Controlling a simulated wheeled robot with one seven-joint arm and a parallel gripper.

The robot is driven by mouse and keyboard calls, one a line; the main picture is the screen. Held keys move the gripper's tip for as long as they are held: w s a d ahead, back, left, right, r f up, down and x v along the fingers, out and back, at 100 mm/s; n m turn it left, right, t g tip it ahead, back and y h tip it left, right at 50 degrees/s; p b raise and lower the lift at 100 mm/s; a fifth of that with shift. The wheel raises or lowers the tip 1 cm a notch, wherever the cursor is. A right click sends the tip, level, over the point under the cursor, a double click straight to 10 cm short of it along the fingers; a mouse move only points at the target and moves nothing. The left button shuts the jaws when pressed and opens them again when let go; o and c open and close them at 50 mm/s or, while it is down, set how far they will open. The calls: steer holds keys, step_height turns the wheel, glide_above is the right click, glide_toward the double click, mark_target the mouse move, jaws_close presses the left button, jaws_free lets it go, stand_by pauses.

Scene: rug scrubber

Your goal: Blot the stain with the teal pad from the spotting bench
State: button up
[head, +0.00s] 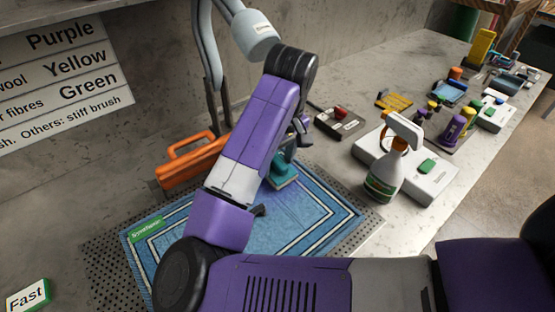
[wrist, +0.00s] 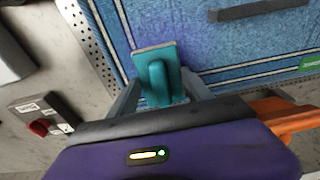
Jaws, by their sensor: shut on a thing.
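My gripper (wrist: 165,98) is shut on the teal pad (wrist: 158,82) by its raised grip, as the wrist view shows. In the head view the teal pad (head: 283,174) shows beside my purple arm, at the back right part of the blue rug (head: 318,212). A darker purplish patch, which looks like the stain, shows on the rug near the pad (wrist: 195,28). I cannot tell whether the pad touches the rug or hovers just above it. My arm hides part of the rug, and the gripper's fingers are mostly hidden in the head view.
An orange-handled tool (head: 190,160) lies behind the rug. A box with a red knob (head: 340,120) and a spray bottle (head: 390,160) stand to the right. Several bottles and small tools crowd the bench further right. A dark bar (wrist: 258,10) lies across the rug in the wrist view.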

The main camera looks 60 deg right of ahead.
steer(key=shift+f+b, duration=0.3)
steer(key=shift+f, duration=0.3)
steer(key=shift+f+p, duration=0.1)
steer(key=shift+p, duration=0.25)
stand_by(2.0)
steer(key=shift+r, duration=0.2)
stand_by(2.3)
step_height(320, 180, up, 7)
steer(key=p, duration=0.8)
steer(key=shift+p, duration=0.4)
steer(key=shift+f, duration=0.1)
stand_by(0.8)
